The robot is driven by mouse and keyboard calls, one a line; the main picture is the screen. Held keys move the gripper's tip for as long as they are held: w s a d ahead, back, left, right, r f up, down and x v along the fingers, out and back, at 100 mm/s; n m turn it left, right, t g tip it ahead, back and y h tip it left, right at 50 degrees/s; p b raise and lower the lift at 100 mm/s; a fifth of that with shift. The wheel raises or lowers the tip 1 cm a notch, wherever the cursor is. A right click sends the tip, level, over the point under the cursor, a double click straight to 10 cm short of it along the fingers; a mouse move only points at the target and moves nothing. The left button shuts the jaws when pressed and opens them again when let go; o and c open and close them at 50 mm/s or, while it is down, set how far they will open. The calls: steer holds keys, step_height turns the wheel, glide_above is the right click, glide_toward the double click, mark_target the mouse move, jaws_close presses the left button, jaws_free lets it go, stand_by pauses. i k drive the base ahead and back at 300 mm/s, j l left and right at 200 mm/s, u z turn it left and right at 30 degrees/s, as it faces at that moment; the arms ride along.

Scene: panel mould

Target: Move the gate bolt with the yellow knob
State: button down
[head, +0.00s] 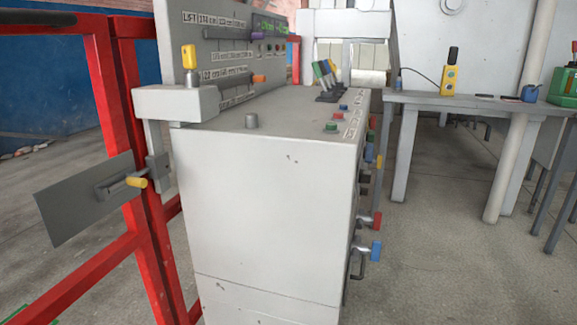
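The gate bolt (112,186) is a dark grey bar on a flat grey plate (75,207) at the left of the head view. A small yellow knob (137,182) sticks out near the bolt's right end. The plate is fixed to the red gate frame (65,285). A grey bracket (158,168) sits just right of the knob, by the red post. I cannot tell whether the bar's end is inside this bracket. My gripper is not in view, and nothing covers the knob.
A light grey cabinet (265,220) stands close right of the gate. A grey box (178,103) with an upright yellow handle (189,57) juts out above the bolt. Coloured levers (324,80) are on the cabinet's top. A table (480,102) stands at right; floor is free before it.

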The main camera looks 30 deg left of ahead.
mark_target(132, 182)
steer(key=j+u, duration=0.15)
steer(key=u, duration=1.45)
steer(key=j+u, duration=0.15)
steer(key=j, duration=0.15)
steer(key=i+j+u, duration=0.2)
steer(key=k+j, duration=0.1)
